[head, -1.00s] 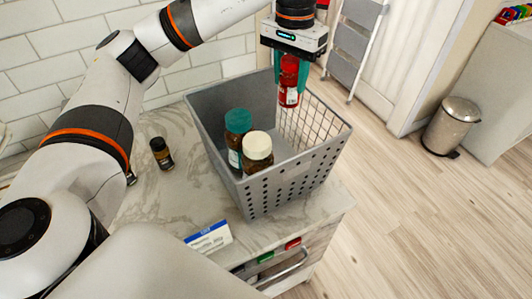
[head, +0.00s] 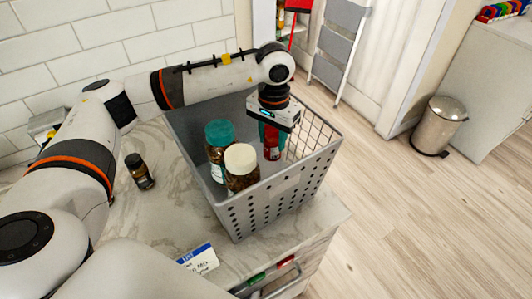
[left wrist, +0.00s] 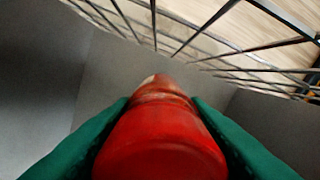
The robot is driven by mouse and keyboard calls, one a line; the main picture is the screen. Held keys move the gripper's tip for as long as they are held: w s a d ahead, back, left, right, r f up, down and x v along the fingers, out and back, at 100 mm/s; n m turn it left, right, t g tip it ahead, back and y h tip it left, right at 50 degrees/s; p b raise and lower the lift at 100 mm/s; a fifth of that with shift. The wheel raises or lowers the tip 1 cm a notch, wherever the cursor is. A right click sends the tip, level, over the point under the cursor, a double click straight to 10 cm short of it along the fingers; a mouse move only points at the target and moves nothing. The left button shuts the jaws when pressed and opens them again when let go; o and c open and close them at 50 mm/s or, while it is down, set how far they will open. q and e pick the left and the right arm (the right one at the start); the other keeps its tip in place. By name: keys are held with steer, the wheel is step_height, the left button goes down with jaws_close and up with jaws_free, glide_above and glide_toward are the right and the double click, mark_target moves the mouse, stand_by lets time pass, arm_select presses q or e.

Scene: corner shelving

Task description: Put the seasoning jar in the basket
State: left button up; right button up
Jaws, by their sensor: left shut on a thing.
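The seasoning jar (head: 271,143) is a small red jar. My left gripper (head: 270,135) points down and is shut on it, with the jar low inside the grey basket (head: 283,186), near the wire mesh side. In the left wrist view the red jar (left wrist: 160,140) sits between the two green fingers, with the basket's grey floor and wire wall beyond it. I cannot tell whether the jar touches the basket floor. My right gripper is not in view.
A teal-capped jar (head: 218,153) and a white-capped jar (head: 241,170) stand in the basket's near left part. A small dark bottle (head: 140,172) stands on the marble counter (head: 160,215) left of the basket. A metal bin (head: 438,127) stands on the floor at right.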

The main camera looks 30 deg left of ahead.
mark_target(272, 153)
arm_select(q)
step_height(272, 153, down, 5)
steer(key=shift+r+p, duration=0.2)
steer(key=shift+p, duration=0.45)
steer(key=shift+f, duration=0.35)
steer(key=shift+f, duration=0.1)
steer(key=shift+f+b, duration=0.1)
steer(key=shift+b, duration=0.2)
steer(key=o, duration=1)
steer(key=shift+o, duration=0.2)
